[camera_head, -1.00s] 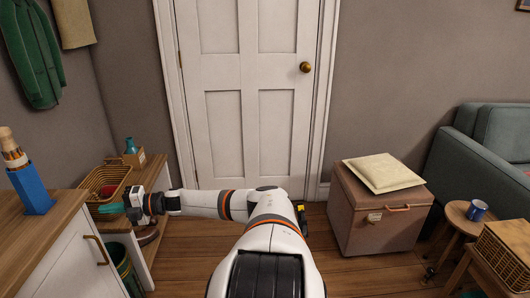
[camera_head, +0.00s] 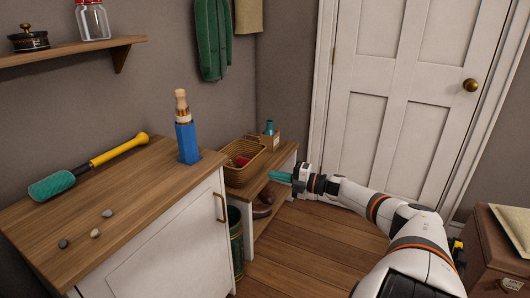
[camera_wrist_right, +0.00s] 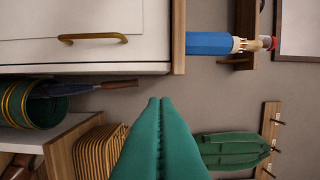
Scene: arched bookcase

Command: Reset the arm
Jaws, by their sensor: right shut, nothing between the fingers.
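My right arm (camera_head: 375,207) reaches in from the lower right in the head view. Its gripper (camera_head: 276,176) has green fingers, points left and is just right of the low bench with the wicker basket. In the right wrist view the two green fingers (camera_wrist_right: 159,125) lie together along their length, shut and empty. My left gripper is not in view.
The wicker basket (camera_head: 243,162) stands on the low bench (camera_head: 273,190). A cabinet (camera_head: 150,200) on the left bears a blue holder (camera_head: 187,143), a yellow-handled duster (camera_head: 90,166) and several pebbles. The wooden floor (camera_head: 310,245) before the door is clear.

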